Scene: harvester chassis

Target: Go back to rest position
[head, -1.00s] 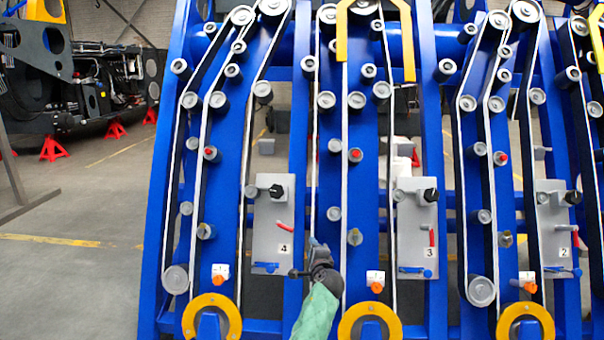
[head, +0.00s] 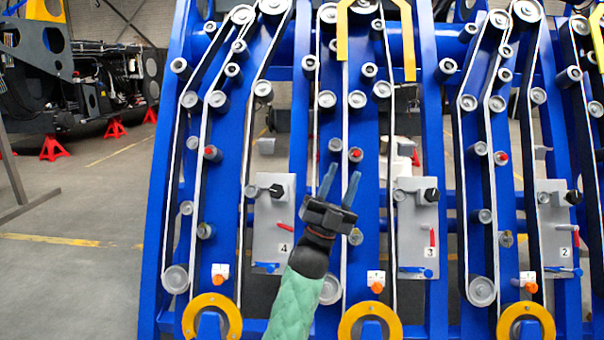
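My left gripper (head: 339,186) is in the lower middle of the head view, in front of the blue harvester chassis (head: 433,120). Its two fingers point up and stand apart with nothing between them. My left arm, in a green sleeve, comes up from the bottom edge. The gripper is between the grey plate marked 4 (head: 272,220) and the grey plate marked 3 (head: 417,230). It hides part of the belts and rollers behind it. My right gripper does not show.
Each plate carries a black knob, a red lever and a blue handle. Orange knobs (head: 377,287) and yellow rings (head: 212,316) line the chassis bottom. Red stands (head: 53,148) support dark machinery at the back left. The grey floor (head: 80,290) at the left is clear.

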